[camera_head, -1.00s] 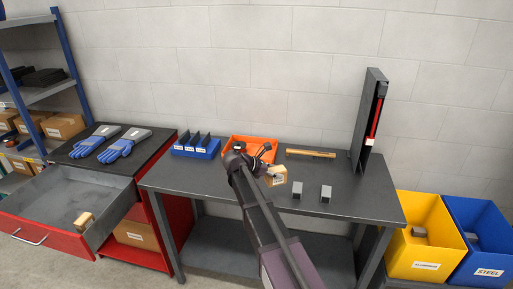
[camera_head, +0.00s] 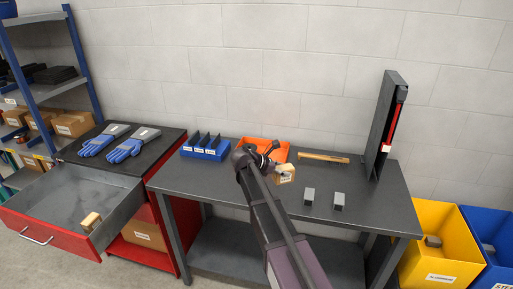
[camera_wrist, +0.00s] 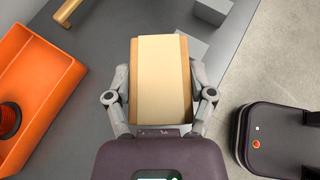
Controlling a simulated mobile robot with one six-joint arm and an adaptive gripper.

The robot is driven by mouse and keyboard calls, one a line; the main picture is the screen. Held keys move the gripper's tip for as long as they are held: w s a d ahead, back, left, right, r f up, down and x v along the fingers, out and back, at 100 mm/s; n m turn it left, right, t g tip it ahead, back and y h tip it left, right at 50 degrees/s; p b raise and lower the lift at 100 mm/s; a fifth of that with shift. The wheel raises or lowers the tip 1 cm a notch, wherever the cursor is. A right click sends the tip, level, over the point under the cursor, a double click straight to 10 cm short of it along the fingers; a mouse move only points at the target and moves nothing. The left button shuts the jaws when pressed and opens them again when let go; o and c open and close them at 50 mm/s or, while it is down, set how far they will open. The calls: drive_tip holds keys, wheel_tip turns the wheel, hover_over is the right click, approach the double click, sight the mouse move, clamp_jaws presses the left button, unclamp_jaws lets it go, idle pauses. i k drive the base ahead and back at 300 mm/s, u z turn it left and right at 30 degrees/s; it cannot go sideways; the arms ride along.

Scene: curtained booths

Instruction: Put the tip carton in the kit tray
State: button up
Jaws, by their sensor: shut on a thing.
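My gripper (camera_wrist: 162,97) is shut on a small tan carton (camera_wrist: 160,75), one finger on each side of it. In the head view the carton (camera_head: 285,174) is in front of the orange tray (camera_head: 283,153), on its right, and appears held above the table. A pale label shows on it. In the wrist view the orange tray (camera_wrist: 62,62) lies to the left, apart from the carton. My arm hides part of the tray in the head view.
Two grey blocks (camera_head: 309,195) (camera_head: 339,200) stand on the table (camera_head: 375,205) right of the carton. A wooden bar (camera_head: 324,158) lies behind. A blue bin (camera_head: 190,152) is left of the tray, and a tall dark case (camera_head: 386,120) stands at the right. An open drawer (camera_head: 50,205) is at far left.

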sight(275, 158)
drive_tip(key=i, duration=0.85)
drive_tip(key=z, duration=0.05)
